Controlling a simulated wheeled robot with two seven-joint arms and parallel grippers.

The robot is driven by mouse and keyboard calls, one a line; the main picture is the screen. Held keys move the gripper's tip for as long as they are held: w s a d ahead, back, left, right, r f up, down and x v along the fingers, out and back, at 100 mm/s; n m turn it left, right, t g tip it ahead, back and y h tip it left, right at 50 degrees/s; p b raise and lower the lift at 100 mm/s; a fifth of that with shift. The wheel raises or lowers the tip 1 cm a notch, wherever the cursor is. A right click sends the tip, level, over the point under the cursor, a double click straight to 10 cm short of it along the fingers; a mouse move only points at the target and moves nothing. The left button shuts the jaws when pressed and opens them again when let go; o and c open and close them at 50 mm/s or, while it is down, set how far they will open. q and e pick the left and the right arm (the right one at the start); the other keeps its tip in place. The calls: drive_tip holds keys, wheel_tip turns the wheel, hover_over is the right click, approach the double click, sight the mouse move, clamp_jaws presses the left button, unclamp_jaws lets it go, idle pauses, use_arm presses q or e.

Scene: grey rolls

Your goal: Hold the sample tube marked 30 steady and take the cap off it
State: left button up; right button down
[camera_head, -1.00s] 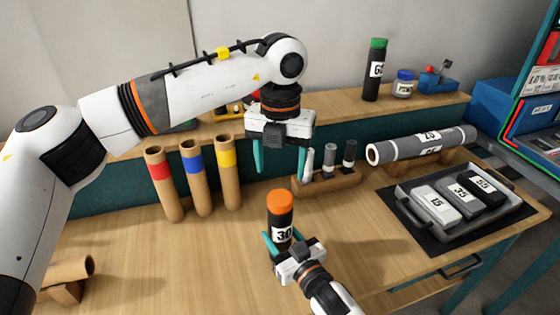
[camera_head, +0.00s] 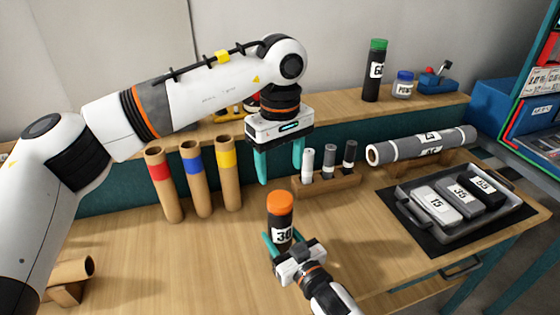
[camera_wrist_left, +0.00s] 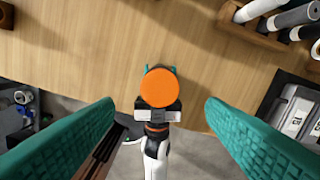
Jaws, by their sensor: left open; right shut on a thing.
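The sample tube marked 30 (camera_head: 281,232) is black with a white label and stands upright on the table. Its orange cap (camera_head: 280,203) is on top; in the left wrist view the cap (camera_wrist_left: 158,88) shows from above between the fingers. My right gripper (camera_head: 282,246) is shut on the tube low on its body, below the cap. My left gripper (camera_head: 280,165) is open and empty, pointing down above the cap and apart from it. Its teal fingers also show wide apart in the left wrist view (camera_wrist_left: 160,130).
A wooden holder with several markers (camera_head: 326,181) stands just behind right of the tube. Cardboard tubes with coloured bands (camera_head: 196,180) stand at left. A tray with labelled boxes (camera_head: 415,212) lies at right.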

sight(280, 198)
use_arm(q)
drive_tip(key=m, duration=0.5)
drive_tip(key=shift+m, duration=1.2)
drive_tip(key=shift+f, duration=0.15)
use_arm(e)
drive_tip(key=shift+f, duration=0.1)
use_arm(q)
drive_tip(key=shift+f, duration=3.85)
